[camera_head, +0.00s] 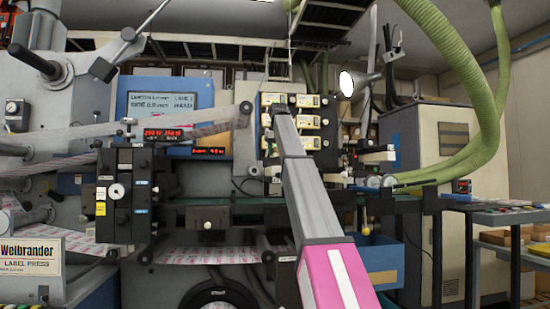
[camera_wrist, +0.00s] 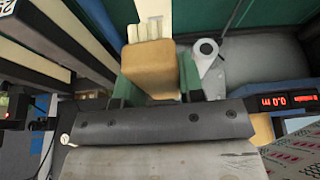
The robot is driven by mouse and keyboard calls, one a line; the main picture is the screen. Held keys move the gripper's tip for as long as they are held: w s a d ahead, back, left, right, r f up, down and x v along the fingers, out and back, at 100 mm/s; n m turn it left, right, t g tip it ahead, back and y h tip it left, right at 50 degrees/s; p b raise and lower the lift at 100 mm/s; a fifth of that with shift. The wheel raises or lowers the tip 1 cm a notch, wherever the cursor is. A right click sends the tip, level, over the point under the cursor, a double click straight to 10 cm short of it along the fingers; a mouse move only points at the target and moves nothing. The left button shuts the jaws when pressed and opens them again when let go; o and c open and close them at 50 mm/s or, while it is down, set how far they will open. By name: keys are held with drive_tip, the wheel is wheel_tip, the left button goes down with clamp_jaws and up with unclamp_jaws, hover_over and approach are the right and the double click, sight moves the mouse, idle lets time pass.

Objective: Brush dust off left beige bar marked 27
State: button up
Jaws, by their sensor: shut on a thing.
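My gripper (camera_wrist: 157,82) is shut on a tan block-shaped brush (camera_wrist: 150,68), with green finger parts on both sides of it. Pale bristles (camera_wrist: 152,31) show beyond the block, at the top of the wrist view. In the head view, my arm reaches up to a group of beige bars (camera_head: 307,101) on the machine, and it hides part of their left side. Beige and dark bars (camera_wrist: 50,22) also run along the left of the wrist view. A partly cut-off label (camera_wrist: 8,6) is there; I cannot read 27 for certain. Dust is not discernible.
A grey part with a round hole (camera_wrist: 206,48) lies right of the brush. A red-digit display (camera_wrist: 285,101) is at the right. Green hoses (camera_head: 500,70) hang at the right in the head view. A blue bin (camera_head: 380,255) stands below the machine.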

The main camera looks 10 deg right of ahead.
drive_tip(key=shift+r, duration=0.85)
drive_tip(key=shift+r, duration=0.1)
drive_tip(key=shift+r, duration=1.35)
